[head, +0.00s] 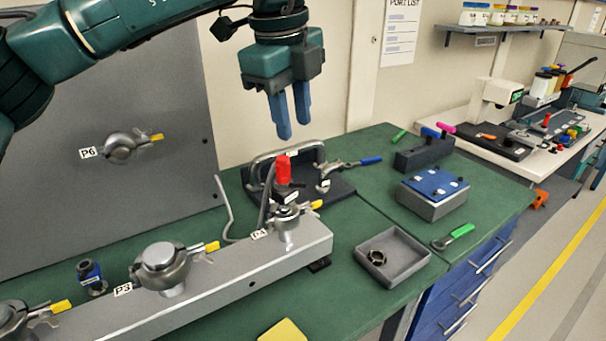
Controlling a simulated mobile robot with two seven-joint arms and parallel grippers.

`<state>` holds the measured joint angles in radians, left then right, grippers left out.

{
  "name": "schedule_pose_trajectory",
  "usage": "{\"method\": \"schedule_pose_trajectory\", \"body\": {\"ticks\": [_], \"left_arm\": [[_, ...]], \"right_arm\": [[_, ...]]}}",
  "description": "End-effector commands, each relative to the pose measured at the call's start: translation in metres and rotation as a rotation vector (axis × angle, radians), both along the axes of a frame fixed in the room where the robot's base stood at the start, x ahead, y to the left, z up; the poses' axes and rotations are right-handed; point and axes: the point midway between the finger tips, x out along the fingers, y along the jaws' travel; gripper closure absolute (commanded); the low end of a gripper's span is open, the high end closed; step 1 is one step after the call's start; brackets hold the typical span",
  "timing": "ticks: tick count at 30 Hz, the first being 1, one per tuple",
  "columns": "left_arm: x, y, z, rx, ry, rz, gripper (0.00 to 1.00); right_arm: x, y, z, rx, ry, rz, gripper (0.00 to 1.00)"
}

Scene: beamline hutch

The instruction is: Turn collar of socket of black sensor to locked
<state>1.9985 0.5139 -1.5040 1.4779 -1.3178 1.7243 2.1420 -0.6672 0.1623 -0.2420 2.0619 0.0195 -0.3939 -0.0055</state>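A black sensor body with a red top (284,172) stands upright at the port labelled P4 (286,214), at the right end of the grey rail. A grey cable runs beside it. Its socket and collar are small here, and I cannot tell the collar's position. A yellow-tipped lever (316,204) sticks out to the right of the port. My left gripper (294,130) hangs above and slightly behind the red top, with its blue fingers pointing down. A narrow gap shows between the fingers, and nothing is between them. My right gripper is not in view.
The grey rail (215,290) carries ports including P3 (160,268). A dark stand with a handle (285,155) is behind P4. A grey tray (408,270) with a ring and a blue-topped box (433,190) are to the right.

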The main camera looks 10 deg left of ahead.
Motion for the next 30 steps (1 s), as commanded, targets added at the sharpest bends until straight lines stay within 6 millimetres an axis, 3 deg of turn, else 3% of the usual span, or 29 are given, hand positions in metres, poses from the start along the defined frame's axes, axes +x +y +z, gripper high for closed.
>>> {"method": "schedule_pose_trajectory", "body": {"ticks": [16,22,30], "left_arm": [[0.016,-0.008,-0.101,-0.002,0.005,-0.005,0.69],[0.018,-0.010,-0.117,-0.004,0.004,-0.005,0.69],[0.019,-0.010,-0.120,-0.003,0.003,-0.006,0.69]], "right_arm": [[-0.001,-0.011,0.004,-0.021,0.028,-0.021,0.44],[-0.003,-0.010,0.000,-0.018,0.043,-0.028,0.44],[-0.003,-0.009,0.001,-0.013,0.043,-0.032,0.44]]}}
